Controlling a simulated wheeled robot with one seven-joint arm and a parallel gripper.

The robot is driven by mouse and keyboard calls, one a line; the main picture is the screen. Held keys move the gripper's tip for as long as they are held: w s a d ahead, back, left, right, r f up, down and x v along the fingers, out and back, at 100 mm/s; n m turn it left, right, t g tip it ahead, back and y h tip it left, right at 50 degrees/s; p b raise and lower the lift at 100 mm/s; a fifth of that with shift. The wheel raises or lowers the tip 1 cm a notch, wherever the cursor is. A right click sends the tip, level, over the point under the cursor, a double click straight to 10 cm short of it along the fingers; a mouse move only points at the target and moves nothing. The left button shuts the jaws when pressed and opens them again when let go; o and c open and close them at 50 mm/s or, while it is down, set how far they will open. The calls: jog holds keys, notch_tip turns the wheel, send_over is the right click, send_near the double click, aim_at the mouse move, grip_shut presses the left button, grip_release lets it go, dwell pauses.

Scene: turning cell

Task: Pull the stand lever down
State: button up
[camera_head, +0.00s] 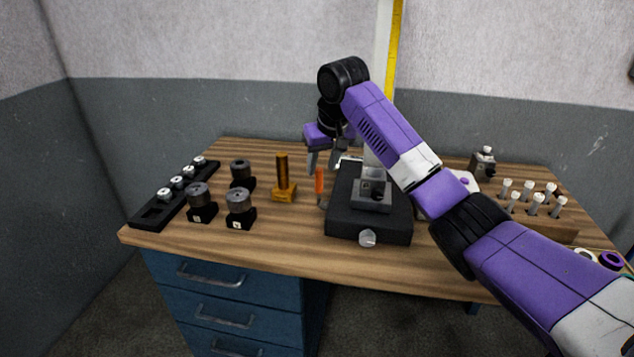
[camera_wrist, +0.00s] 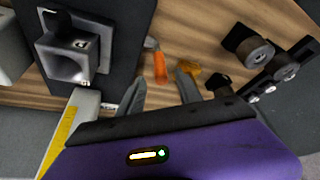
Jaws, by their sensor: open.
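The stand has a black base (camera_head: 345,220), a tall pale column with a yellow scale (camera_head: 393,50), and a grey metal block on the base. The column also shows in the wrist view (camera_wrist: 72,125). An orange handle (camera_head: 320,181), which looks like the stand lever, is left of the base. In the wrist view the orange handle (camera_wrist: 160,68) has a grey metal end. My gripper (camera_head: 323,165) is open and empty, just above the handle. In the wrist view the handle lies between and beyond my fingertips (camera_wrist: 160,82). The lever's joint to the stand is not clear.
A brass post (camera_head: 283,175) stands close left of the handle. Several dark cylinders on holders (camera_head: 238,203) and a black rack (camera_head: 155,215) are farther left. A wooden block with pale pegs (camera_head: 545,226) is at right. The table's front strip (camera_head: 285,240) is clear.

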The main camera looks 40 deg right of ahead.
aim_at(317, 181)
jog(key=shift+p+x, duration=0.3)
jog(key=shift+x, duration=3.6)
grip_shut()
